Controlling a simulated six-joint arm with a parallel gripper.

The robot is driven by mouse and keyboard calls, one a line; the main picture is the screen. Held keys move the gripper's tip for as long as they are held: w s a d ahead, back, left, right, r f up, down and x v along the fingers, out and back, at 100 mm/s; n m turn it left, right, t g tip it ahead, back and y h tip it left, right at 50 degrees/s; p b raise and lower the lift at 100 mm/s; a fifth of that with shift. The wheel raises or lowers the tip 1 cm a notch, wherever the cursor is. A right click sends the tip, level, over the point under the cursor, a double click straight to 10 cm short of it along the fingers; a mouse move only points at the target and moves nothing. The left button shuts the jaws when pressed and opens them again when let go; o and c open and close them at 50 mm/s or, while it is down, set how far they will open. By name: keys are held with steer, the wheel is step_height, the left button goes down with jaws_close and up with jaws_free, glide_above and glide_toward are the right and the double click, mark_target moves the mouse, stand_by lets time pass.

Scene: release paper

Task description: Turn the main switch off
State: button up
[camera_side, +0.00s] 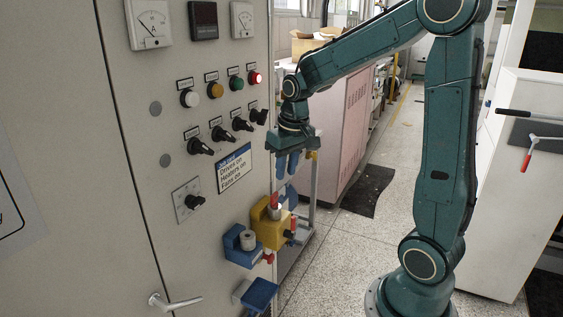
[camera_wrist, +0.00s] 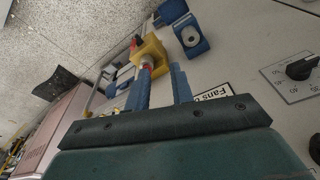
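A yellow switch box (camera_side: 270,228) with a red part on it sticks out low on the right of the grey panel; it looks like the main switch, but I see no readable label on it. In the wrist view the yellow box (camera_wrist: 150,48) shows beyond my fingertips, with a red and whitish part facing me, partly hidden by the left finger. My gripper (camera_side: 287,164) is above the box in the side view, its blue fingers pointing down. In the wrist view my gripper (camera_wrist: 160,82) is open, with nothing between the fingers.
The panel carries black selector knobs (camera_side: 200,147), a white sign (camera_side: 234,168) and a rotary dial (camera_side: 193,202). A blue box (camera_side: 240,247) sits beside the yellow one, and another blue box (camera_side: 256,294) sits lower. A pink cabinet (camera_side: 343,130) stands behind; open floor lies right of the panel.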

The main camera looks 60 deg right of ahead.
steer(key=shift+f, duration=0.1)
jaws_close()
steer(key=w+f+n+g+h, duration=0.1)
steer(key=w+f, duration=0.1)
steer(key=f, duration=0.5)
steer(key=w+f+n+g+h, duration=0.1)
steer(key=w+f+h, duration=0.1)
steer(key=f, duration=0.4)
steer(key=shift+w+d+f+g, duration=0.3)
steer(key=shift+w+f, duration=0.1)
steer(key=shift+w, duration=0.1)
